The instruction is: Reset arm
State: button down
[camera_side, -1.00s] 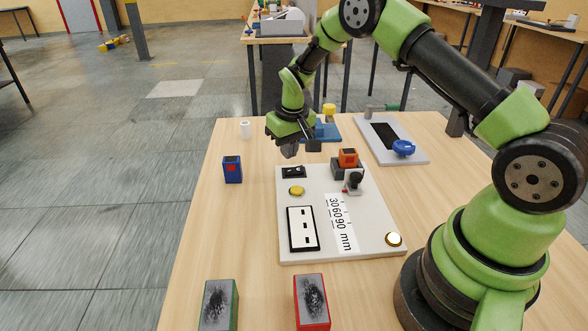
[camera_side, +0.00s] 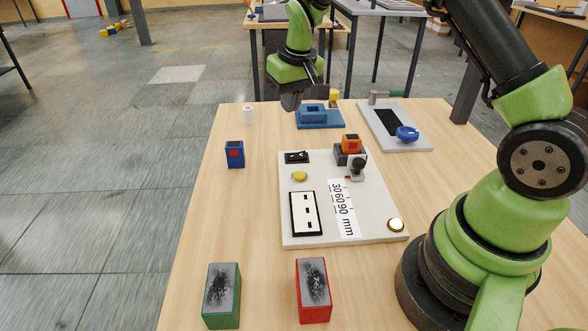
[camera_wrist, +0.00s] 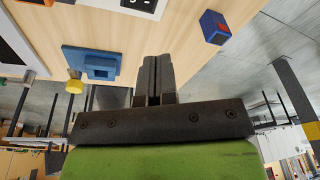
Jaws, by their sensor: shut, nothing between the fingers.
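My gripper (camera_side: 291,101) is at the top middle of the side view, raised near the far edge of the table. Its fingers are shut with nothing between them. In the wrist view the closed fingers (camera_wrist: 153,78) point toward the table top. The white panel (camera_side: 365,228) with a yellow button (camera_side: 300,176), a black slotted plate and a printed scale lies on the table, well apart from my gripper. The blue fixture (camera_side: 319,123) stands just right of and below my gripper in the side view.
A green block (camera_side: 221,295) and a red block (camera_side: 313,290) stand at the near edge. A grey tray (camera_side: 415,143) with a blue knob (camera_side: 407,133) is at back right.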

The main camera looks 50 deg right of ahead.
jog(key=s+a+r+t, duration=0.1)
jog(key=s+a+r, duration=0.2)
jog(key=s+r, duration=0.4)
jog(key=s+a+r+t, duration=0.25)
jog(key=s+r, duration=0.25)
jog(key=r, duration=0.3)
jog(key=s+a+r+t+y, duration=0.1)
jog(key=s+a, duration=0.3)
jog(key=s, duration=0.9)
jog(key=shift+s+a+m+y, duration=0.15)
jog(key=shift+m+y, duration=0.25)
jog(key=shift+y, duration=0.2)
